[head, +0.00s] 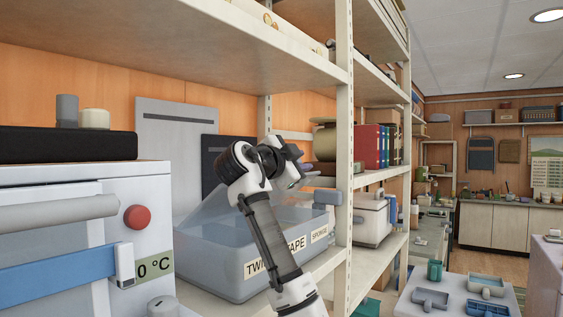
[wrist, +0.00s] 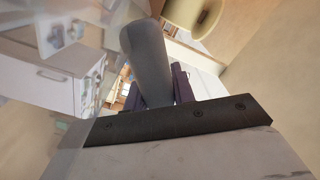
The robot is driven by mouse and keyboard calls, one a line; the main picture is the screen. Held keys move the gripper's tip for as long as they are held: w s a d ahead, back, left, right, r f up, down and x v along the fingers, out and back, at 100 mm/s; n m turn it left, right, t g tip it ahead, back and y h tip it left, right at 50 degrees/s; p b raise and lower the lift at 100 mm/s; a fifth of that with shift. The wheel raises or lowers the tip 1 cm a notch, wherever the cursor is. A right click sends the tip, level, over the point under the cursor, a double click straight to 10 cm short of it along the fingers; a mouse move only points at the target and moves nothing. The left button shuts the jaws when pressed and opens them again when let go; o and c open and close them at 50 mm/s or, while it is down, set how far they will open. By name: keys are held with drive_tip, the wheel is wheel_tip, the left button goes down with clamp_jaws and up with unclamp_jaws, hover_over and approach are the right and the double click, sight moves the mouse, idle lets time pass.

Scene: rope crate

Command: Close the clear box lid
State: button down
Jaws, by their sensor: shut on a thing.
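The clear box (head: 215,262) stands on the shelf in the head view, with twine, tape and sponge labels on its front. A translucent panel slants up at its back left; I cannot tell the lid's exact angle. My gripper (wrist: 157,88) is shut on a grey rounded handle (wrist: 146,52) in the wrist view, its dark fingers on either side. In the head view my arm reaches up in front of the box and bends over it; the fingertips and the held handle are not clear there. Whether the handle belongs to the lid cannot be told for sure.
A shelf post (head: 343,150) rises right of the box, and an upper shelf (head: 180,45) runs above. A white cabinet with a red button (head: 137,217) stands close on the left. A cream roll (wrist: 194,14) is near my gripper. Red binders (head: 370,147) stand beyond the post.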

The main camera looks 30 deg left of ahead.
drive_tip(key=d+f+m+b, duration=0.5)
drive_tip(key=f+m+b, duration=0.2)
drive_tip(key=f, duration=0.6)
drive_tip(key=shift+s+d+f+b, duration=0.2)
drive_tip(key=shift+b, duration=0.9)
drive_tip(key=c, duration=1.2)
unclamp_jaws()
drive_tip(key=shift+r, duration=0.1)
drive_tip(key=shift+o, duration=0.2)
drive_tip(key=s+b, duration=0.1)
drive_tip(key=s, duration=0.6)
drive_tip(key=shift+s+a+b, duration=0.3)
